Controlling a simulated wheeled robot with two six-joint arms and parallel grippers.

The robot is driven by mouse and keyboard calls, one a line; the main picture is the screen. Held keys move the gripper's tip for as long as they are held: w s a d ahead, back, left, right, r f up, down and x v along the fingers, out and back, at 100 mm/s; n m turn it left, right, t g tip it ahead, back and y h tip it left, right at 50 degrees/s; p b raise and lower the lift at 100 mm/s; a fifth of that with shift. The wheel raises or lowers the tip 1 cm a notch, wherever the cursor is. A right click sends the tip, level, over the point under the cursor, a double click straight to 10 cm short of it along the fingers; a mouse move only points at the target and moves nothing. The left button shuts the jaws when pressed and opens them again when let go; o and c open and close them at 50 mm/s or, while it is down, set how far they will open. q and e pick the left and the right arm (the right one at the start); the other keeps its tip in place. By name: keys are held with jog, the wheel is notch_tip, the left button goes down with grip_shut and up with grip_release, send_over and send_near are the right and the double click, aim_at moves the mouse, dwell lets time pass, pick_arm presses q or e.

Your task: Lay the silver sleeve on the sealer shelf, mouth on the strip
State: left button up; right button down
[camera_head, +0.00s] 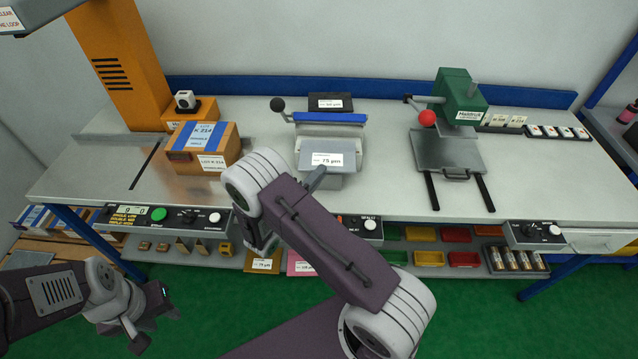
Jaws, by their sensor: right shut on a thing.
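The silver sleeve (314,147) is a flat grey piece with a white "75 µm" label. The shelf and strip are mostly covered, and I cannot tell whether the mouth is on the strip. My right gripper (318,172) is shut on the sleeve's near edge, its fingers partly hidden by my arm. My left gripper (158,306) is low at the left, in front of the bench and away from the sleeve; its finger opening is unclear.
A cardboard box (203,148) with blue tape stands left of the sealer. A green press (458,98) with a red knob and grey plate stands to the right. The sealer's black-knobbed lever (279,105) sticks up at its left. Bench (385,185) is clear between sealer and press.

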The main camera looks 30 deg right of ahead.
notch_tip(320, 180, down, 4)
jog(key=shift+d+r, duration=0.1)
jog(key=shift+r, duration=0.05)
jog(key=shift+f, duration=0.2)
jog(key=c, duration=1.5)
grip_release()
